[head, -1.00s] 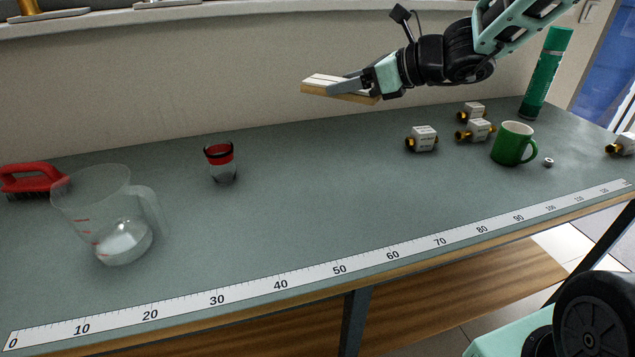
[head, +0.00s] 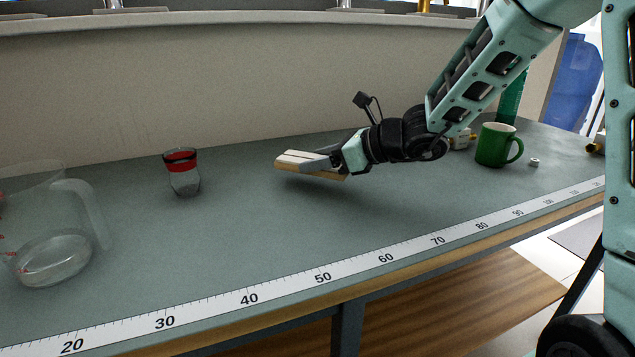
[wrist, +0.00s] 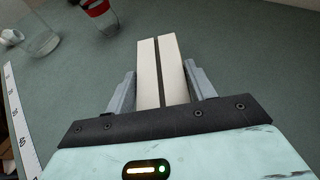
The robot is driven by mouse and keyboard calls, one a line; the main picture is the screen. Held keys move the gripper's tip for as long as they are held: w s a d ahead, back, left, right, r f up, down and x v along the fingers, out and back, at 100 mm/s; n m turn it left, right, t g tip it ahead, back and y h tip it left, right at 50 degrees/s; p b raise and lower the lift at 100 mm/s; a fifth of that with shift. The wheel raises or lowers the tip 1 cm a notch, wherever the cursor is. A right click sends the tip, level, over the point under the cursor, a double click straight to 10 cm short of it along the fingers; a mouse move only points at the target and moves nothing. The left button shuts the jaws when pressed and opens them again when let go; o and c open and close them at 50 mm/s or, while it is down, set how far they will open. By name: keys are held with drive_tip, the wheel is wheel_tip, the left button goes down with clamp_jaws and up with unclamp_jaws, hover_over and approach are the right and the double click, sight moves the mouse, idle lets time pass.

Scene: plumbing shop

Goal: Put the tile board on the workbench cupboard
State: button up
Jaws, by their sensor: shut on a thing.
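The tile board (head: 310,163) is a thin pale board with white tiles on top and a wood-coloured edge. My gripper (head: 322,165) is shut on it and holds it low over the workbench top, roughly level; a shadow shows below it. In the wrist view the board (wrist: 160,70) shows as two white strips with a dark gap, between my gripper's two fingers (wrist: 160,90). The grey-green workbench top (head: 250,235) lies under it. I cannot make out a cupboard as such; below the top a wooden shelf (head: 450,310) shows.
A glass with a red band (head: 182,178) stands left of the board. A clear measuring jug (head: 50,250) is at the far left. A green mug (head: 493,147) stands to the right, with a green tube (head: 512,97) behind it. A ruler strip (head: 350,268) runs along the front edge. The middle is clear.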

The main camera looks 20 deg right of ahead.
sight(320, 188)
drive_tip(key=shift+f+b, duration=0.5)
drive_tip(key=shift+f, duration=1.35)
drive_tip(key=shift+f, duration=0.2)
drive_tip(key=o, duration=1.1)
drive_tip(key=shift+r, duration=0.1)
